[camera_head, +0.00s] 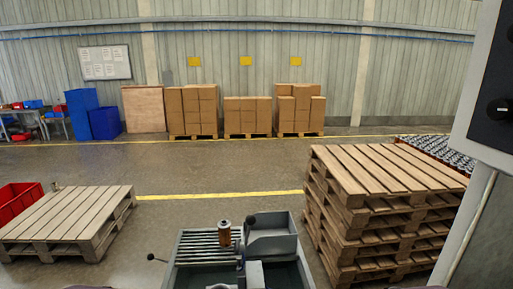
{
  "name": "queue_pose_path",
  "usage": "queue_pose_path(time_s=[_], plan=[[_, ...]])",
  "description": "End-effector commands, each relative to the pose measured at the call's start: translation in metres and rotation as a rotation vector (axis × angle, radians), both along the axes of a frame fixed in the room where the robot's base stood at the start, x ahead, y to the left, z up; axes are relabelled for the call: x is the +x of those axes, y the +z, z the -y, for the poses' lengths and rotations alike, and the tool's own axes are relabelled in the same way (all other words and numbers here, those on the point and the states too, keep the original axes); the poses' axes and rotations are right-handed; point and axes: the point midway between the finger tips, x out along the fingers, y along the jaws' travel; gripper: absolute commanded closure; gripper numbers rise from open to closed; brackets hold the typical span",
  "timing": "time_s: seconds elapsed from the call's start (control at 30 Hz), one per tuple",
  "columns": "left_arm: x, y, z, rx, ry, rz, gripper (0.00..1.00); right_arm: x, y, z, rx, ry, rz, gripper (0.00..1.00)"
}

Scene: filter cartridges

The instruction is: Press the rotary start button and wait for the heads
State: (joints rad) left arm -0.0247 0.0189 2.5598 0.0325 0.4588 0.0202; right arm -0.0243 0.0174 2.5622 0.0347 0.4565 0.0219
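A machine (195,262) stands at the bottom centre, with a row of metal bars and a grey box-shaped part (272,243). A filter cartridge (224,234), orange-brown with a dark top, stands upright on the bars. A lever with a black ball end (151,257) sticks out at the machine's left. A light grey cabinet with a dark panel stands at the right edge and carries a black round knob (499,108); I cannot tell whether it is the rotary start button. Neither of my grippers can be made out; only small grey shapes show at the bottom edge.
A stack of wooden pallets (385,175) stands right of the machine. A low pallet (70,215) and a red crate (20,204) lie to the left. Cardboard boxes (245,115) line the far wall. The floor beyond the machine is clear.

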Motion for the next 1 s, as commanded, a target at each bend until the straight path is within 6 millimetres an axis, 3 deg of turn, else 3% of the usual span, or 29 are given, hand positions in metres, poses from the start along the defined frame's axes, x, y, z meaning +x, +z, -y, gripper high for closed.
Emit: queue_pose_path(time_s=[0.03, 0.17, 1.0], plan=[[0.0, 0.0001, 0.0, 0.0, 0.0, 0.0, 1.0, 0.0001, 0.0001, 0.0, 0.0, 0.001, 0.0, 0.66], [0.0, 0.0, 0.0, 0.0, 0.0, 0.0, 1.0, 0.0001, 0.0, 0.0001, -0.001, 0.002, -0.001, 1.0], [-0.0001, -0.0001, 0.0, 0.0, 0.0, 0.0, 1.0, 0.0002, -0.0001, 0.0001, -0.001, 0.004, -0.002, 1.0]])
